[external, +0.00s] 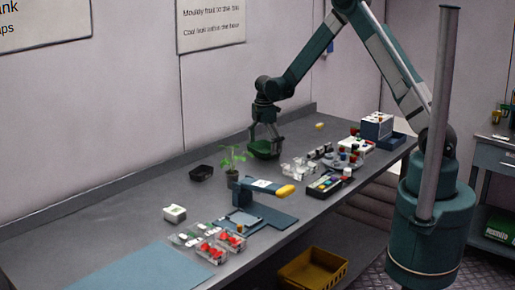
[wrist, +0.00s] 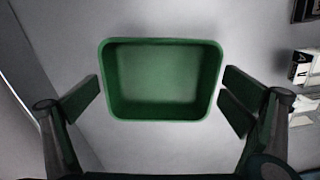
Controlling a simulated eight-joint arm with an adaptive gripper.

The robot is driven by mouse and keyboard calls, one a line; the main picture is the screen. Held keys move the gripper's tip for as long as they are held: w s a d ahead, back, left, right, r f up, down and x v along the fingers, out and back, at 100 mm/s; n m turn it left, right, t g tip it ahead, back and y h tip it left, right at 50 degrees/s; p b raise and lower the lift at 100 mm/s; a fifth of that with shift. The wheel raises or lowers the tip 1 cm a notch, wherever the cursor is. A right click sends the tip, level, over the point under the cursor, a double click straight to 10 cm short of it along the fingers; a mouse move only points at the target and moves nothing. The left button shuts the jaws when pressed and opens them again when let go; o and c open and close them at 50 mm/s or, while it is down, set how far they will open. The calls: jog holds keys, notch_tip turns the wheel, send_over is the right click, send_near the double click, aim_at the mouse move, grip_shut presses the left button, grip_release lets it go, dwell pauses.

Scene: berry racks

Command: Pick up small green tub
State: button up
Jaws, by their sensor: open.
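The small green tub (external: 263,154) is an empty, open-topped box with rounded corners, on the grey table towards the back. In the wrist view the tub (wrist: 161,115) sits upright in the upper middle, its inside fully visible. My gripper (external: 264,138) is directly over the tub in the external view, pointing down. In the wrist view my gripper (wrist: 158,93) is open, with one finger on each side of the tub. A gap shows between each finger and the tub's walls. The exact height of the fingertips over the table is hard to tell.
A black tub (external: 201,173) and a potted plant (external: 232,160) stand to the left. Clear containers (external: 298,168) and a tray of coloured items (external: 325,184) lie to the right and nearer. The table behind the tub is mostly clear up to the wall.

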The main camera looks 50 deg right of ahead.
jog(key=c, duration=0.8)
jog(key=shift+r, duration=5.05)
